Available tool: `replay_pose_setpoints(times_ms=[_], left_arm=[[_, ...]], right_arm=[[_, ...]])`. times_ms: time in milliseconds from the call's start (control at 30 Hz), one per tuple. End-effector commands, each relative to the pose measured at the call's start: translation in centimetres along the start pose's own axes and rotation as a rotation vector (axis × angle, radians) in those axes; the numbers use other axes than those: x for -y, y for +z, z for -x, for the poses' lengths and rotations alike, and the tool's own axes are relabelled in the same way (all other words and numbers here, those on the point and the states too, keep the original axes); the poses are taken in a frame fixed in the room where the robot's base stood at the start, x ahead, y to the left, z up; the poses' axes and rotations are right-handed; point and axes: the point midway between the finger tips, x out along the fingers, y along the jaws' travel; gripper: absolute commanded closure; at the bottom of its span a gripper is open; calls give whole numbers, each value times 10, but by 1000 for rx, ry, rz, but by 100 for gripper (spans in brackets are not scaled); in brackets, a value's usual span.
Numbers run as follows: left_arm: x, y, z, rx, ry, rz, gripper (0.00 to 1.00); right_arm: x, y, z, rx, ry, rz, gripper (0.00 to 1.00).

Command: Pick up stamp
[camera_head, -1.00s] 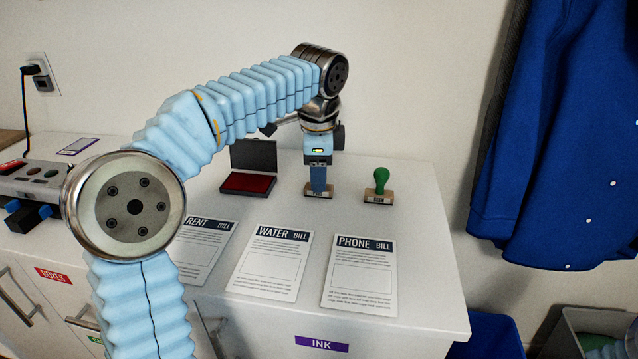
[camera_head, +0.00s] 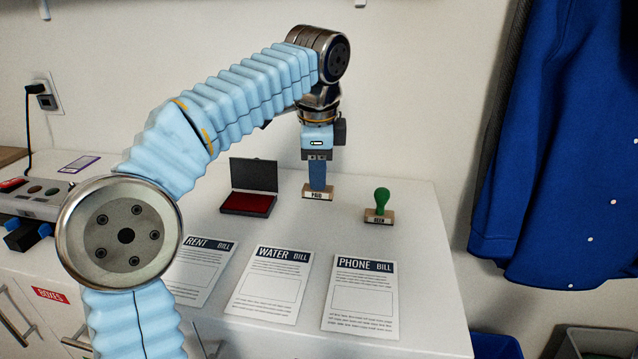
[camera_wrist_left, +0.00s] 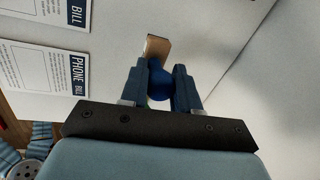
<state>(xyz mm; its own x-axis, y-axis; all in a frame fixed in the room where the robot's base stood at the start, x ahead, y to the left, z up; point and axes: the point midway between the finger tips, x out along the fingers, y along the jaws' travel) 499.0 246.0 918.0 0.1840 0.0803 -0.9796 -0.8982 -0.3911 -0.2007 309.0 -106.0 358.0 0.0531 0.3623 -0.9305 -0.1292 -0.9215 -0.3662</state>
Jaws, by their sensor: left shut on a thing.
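The PAID stamp (camera_head: 318,194) has a pale wooden base with a dark label, upright at the back of the white cabinet top. My left gripper (camera_head: 317,174) points straight down, its blue fingers shut on the stamp's handle. The base hangs just above the cabinet top. In the left wrist view, the blue round handle (camera_wrist_left: 159,84) sits between the two fingers and the wooden base (camera_wrist_left: 157,45) shows beyond them. A second stamp with a green handle (camera_head: 381,196) stands to the right, apart from the gripper. My right gripper is not in view.
An open ink pad (camera_head: 247,203) with red ink lies left of the held stamp. Rent (camera_head: 203,268), water (camera_head: 267,284) and phone (camera_head: 362,296) bill sheets lie in front. A grey device (camera_head: 32,199) is at far left. A blue jacket (camera_head: 570,150) hangs right.

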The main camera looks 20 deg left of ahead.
Motion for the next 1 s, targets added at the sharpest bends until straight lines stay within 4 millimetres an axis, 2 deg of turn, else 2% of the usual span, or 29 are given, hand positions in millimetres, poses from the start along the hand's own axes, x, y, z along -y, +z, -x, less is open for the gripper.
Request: replay_pose_setpoints(times_ms=[33,133,400,633,1000], left_arm=[[-7,0,14,-4,-5,-2,100],[-20,1,38,-4,-4,-2,100],[-71,5,72,-1,-2,-2,100],[-94,7,88,-1,-1,0,100],[-99,8,92,0,0,0,100]], right_arm=[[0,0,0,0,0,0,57],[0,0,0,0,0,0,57],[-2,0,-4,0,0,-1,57],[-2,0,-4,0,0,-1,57],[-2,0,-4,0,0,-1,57]])
